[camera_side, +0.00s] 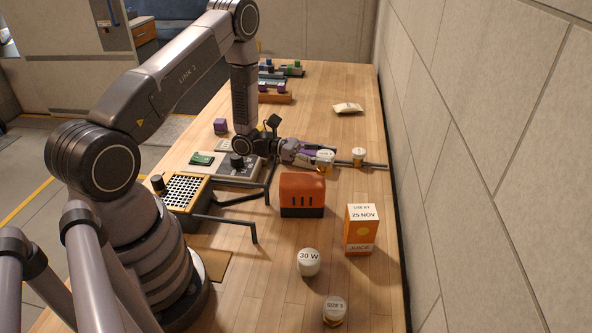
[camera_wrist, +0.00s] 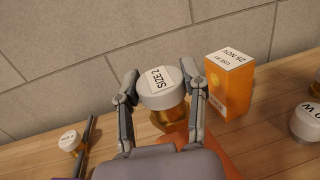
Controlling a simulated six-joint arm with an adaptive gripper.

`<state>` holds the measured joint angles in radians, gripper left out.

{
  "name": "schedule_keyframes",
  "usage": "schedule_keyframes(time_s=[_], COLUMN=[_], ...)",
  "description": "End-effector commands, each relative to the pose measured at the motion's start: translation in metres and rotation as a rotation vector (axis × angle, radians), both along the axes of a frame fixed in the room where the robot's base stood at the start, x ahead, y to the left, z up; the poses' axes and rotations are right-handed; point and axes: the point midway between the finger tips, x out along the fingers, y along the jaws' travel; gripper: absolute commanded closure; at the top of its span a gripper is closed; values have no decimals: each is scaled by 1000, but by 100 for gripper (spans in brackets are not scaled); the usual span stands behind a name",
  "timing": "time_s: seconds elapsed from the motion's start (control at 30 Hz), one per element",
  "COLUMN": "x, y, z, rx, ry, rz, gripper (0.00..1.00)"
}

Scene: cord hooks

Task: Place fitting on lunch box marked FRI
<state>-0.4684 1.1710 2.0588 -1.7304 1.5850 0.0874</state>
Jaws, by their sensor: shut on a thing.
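My gripper (camera_wrist: 158,82) is shut on a jar with a white lid (camera_wrist: 160,84), its label reading SIZE 2 upside down in the wrist view. In the side view my gripper (camera_side: 318,156) and this jar (camera_side: 325,160) are beyond the orange-red box (camera_side: 302,195), above the table's right part. The box has dark slots low on its front, and part of it shows below the jar in the wrist view (camera_wrist: 185,142). I can read no FRI mark on anything, and cannot tell which thing is the lunch box.
A juice carton (camera_side: 361,230), a 30 W jar (camera_side: 308,262) and a SIZE 3 jar (camera_side: 334,310) stand nearer. Another small jar (camera_side: 358,157) is beside a dark bar (camera_side: 372,164). The wall borders the table's right side.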

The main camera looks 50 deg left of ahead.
Motion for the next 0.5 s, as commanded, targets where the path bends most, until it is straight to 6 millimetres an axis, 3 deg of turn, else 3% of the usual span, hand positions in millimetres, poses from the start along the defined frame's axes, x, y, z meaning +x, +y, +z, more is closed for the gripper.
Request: schedule_keyframes(time_s=[0.17,0.4,0.5], x=[-12,-29,-39], y=[18,95,119], z=[15,52,62], rx=[-7,-15,-8], ry=[-1,-2,-1], rz=[86,471,593], gripper=[97,97,97])
